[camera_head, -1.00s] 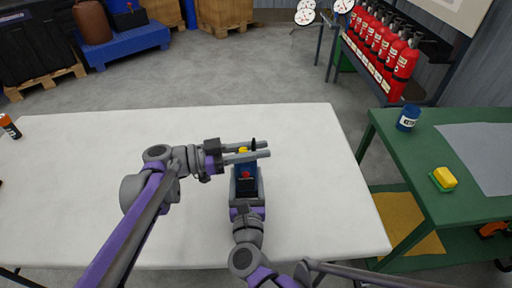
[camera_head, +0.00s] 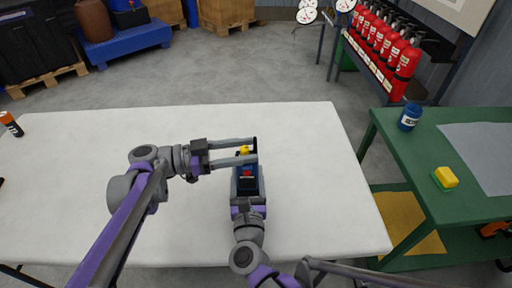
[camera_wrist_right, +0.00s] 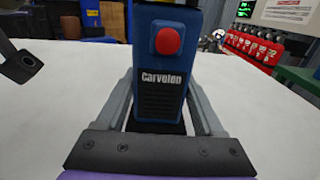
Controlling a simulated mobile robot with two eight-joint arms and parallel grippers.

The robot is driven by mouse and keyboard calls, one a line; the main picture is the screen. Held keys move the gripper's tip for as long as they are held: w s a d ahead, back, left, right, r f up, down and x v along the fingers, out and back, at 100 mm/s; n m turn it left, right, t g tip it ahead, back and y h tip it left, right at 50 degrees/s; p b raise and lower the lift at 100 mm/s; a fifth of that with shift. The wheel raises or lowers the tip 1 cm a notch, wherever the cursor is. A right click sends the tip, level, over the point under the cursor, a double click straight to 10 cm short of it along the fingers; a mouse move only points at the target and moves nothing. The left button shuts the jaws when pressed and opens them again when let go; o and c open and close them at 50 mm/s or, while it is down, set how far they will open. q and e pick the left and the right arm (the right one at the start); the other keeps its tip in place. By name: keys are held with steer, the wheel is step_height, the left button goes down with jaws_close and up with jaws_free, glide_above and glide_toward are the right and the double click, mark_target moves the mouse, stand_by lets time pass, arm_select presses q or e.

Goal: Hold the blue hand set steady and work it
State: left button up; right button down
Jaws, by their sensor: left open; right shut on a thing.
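The blue hand set (camera_head: 248,181) stands on the white table with a red button on its face and a yellow part and black stub at its top. In the right wrist view the hand set (camera_wrist_right: 158,75) fills the middle, with its red button and a printed label. My right gripper (camera_head: 247,196) is shut on its lower body, a finger on each side. My left gripper (camera_head: 256,150) is open, its two fingers pointing right at the top of the hand set, with the yellow part between or just below them. Exact contact there is unclear.
The white table (camera_head: 80,190) is mostly clear, with an orange and black can (camera_head: 12,125) at its far left. A green bench (camera_head: 420,160) at right holds a blue jar (camera_head: 410,117) and a yellow sponge (camera_head: 445,178). Red extinguishers (camera_head: 400,75) stand behind.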

arm_select(q)
steer(key=s+a, duration=0.1)
steer(key=a, duration=0.7)
steer(key=shift+s+a, duration=0.15)
steer(key=shift+a, duration=0.1)
arm_select(e)
jaws_free()
